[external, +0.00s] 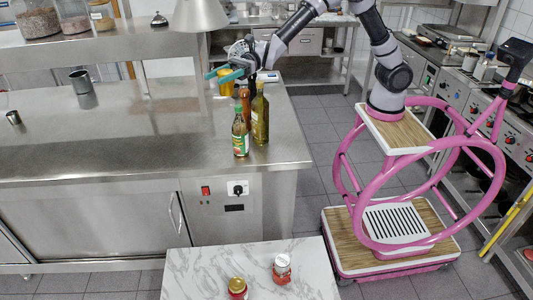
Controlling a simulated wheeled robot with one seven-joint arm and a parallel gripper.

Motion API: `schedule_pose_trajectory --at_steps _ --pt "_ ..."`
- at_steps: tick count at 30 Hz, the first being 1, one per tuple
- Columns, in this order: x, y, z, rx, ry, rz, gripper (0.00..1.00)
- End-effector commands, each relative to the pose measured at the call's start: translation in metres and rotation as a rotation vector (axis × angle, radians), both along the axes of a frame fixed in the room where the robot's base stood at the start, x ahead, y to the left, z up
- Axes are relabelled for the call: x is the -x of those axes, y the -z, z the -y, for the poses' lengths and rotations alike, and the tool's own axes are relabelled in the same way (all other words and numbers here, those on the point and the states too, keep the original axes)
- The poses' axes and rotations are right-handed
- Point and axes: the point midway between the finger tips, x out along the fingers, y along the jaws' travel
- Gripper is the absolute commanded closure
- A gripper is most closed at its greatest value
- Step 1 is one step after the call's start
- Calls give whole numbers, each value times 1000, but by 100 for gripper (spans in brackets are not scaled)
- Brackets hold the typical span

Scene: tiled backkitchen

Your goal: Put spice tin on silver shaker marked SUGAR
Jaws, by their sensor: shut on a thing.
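My gripper (222,73), with teal fingers, is above the right part of the steel counter, behind the bottles. A small yellow tin (227,88) shows at the fingers, and the gripper is shut on it; I take it as the spice tin. Its label cannot be read, and the fingers partly cover it. A silver cylinder with a side handle (80,81) stands upright on the counter to the left. A smaller silver cup-like piece (13,117) is at the far left. No SUGAR marking is readable on either one.
A green-labelled bottle (240,135), a dark oil bottle (260,115) and a brown bottle (245,98) stand in front of my gripper. A shelf with jars (37,20) and a lamp (200,15) are above. The middle of the counter is clear.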

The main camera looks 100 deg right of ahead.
Motion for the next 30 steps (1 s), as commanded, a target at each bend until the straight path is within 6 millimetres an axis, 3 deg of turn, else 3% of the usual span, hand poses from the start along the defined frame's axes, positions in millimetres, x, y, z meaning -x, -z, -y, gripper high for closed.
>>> schedule_pose_trajectory --at_steps 1,9,15,25,30 --pt "10 0 -30 0 -49 2 100" --pt "73 -2 -161 -3 -277 3 100" --pt "117 -3 -226 -3 -400 5 100" --pt "164 -4 -282 -4 -513 5 100" --pt "164 31 -281 -3 -512 0 100"
